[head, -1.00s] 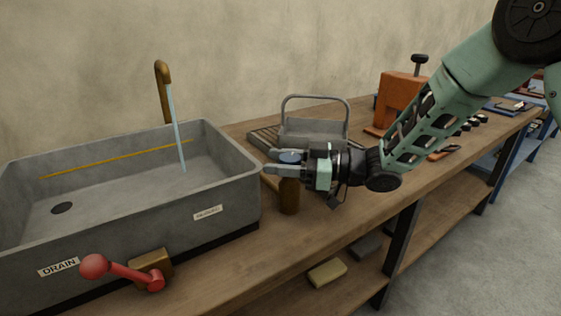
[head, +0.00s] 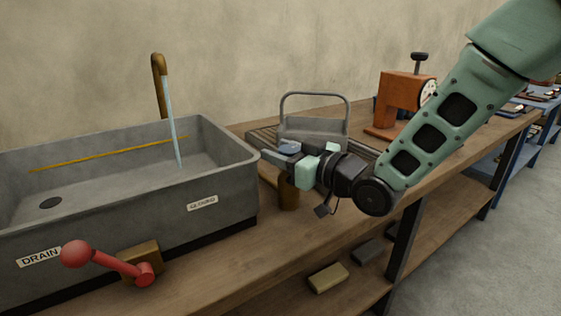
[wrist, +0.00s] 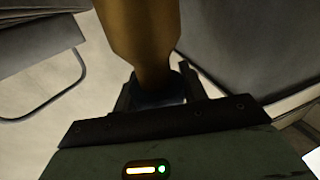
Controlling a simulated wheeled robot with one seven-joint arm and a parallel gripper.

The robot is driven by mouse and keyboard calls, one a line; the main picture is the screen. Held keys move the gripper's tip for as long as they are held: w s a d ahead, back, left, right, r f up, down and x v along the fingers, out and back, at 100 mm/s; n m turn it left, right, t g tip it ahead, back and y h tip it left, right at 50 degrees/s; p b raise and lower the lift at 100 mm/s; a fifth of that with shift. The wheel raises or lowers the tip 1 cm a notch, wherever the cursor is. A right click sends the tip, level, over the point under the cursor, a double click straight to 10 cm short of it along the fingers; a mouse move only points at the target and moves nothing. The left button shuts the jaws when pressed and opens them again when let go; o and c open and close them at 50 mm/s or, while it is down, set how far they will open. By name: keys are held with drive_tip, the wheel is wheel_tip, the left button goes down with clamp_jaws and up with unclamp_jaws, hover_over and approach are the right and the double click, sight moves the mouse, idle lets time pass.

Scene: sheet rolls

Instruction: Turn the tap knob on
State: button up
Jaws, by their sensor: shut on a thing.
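The tap knob (head: 290,148) is a small blue disc on top of a brass post (head: 289,194) to the right of the sink. My gripper (head: 281,153) is shut on the knob, with its fingers pointing left towards the sink. In the wrist view the dark blue knob (wrist: 158,90) sits between the two fingers (wrist: 160,92), with the brass post (wrist: 143,40) beyond it. The brass spout (head: 158,85) hangs over the grey sink (head: 225,190), and a pale blue stream of water (head: 172,127) runs from it into the sink.
A red drain lever (head: 108,262) stands at the sink's front, by a DRAIN label (head: 39,257) and a CLOSED label (head: 202,203). A grey handled basket (head: 313,130) is close behind my gripper. An orange press (head: 402,100) stands farther right on the wooden bench.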

drive_tip(key=shift+d+m+t+h+b, duration=0.1)
drive_tip(key=shift+m+t+h+b, duration=0.35)
drive_tip(key=shift+t+h, duration=0.2)
drive_tip(key=o, duration=1)
drive_tip(key=b+v, duration=0.1)
drive_tip(key=v, duration=0.3)
drive_tip(key=b+v, duration=0.2)
drive_tip(key=v, duration=0.2)
drive_tip(key=b+v, duration=0.1)
drive_tip(key=v, duration=0.3)
drive_tip(key=shift+w+f, duration=0.1)
drive_tip(key=shift+f, duration=0.2)
